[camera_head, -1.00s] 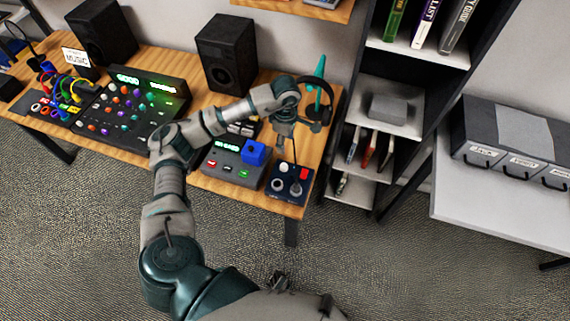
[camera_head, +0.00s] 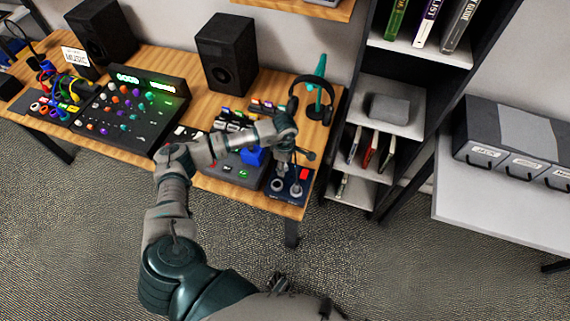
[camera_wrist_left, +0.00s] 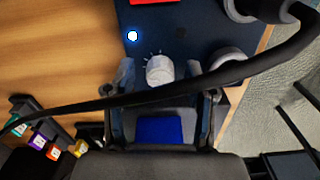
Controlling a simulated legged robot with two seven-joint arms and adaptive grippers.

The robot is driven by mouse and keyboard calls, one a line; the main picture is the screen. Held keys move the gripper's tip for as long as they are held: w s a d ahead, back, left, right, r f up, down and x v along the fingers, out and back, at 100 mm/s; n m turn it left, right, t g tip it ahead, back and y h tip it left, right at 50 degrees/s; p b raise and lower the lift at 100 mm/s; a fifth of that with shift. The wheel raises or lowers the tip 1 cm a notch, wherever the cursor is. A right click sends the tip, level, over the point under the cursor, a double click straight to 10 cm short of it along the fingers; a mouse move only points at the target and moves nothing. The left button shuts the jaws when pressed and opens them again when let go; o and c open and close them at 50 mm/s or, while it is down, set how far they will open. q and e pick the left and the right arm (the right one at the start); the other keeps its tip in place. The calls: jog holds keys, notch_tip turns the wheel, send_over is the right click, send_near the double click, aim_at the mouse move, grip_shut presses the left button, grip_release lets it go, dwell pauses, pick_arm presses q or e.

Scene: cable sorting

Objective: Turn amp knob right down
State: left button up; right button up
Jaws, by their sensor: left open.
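The amp (camera_head: 289,199) is a dark blue box at the right front corner of the desk. It has a red button (camera_head: 304,174) and silver round fittings on top. My left gripper (camera_head: 283,168) is low over its back left part and hides the knob in the head view. In the left wrist view the pale, ridged knob (camera_wrist_left: 160,70) stands between the spread fingertips of my open left gripper (camera_wrist_left: 160,78). A gap shows on both sides; contact cannot be told.
A thick black cable (camera_wrist_left: 268,62) crosses the left wrist view close to the gripper. Left of the amp is a grey box with a blue block (camera_head: 252,155). Headphones on a teal stand (camera_head: 318,95) are behind. A shelf (camera_head: 390,118) stands to the right.

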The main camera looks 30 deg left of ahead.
pick_arm(q)
jog(key=shift+a, duration=0.3)
grip_shut()
jog(key=shift+d, duration=0.1)
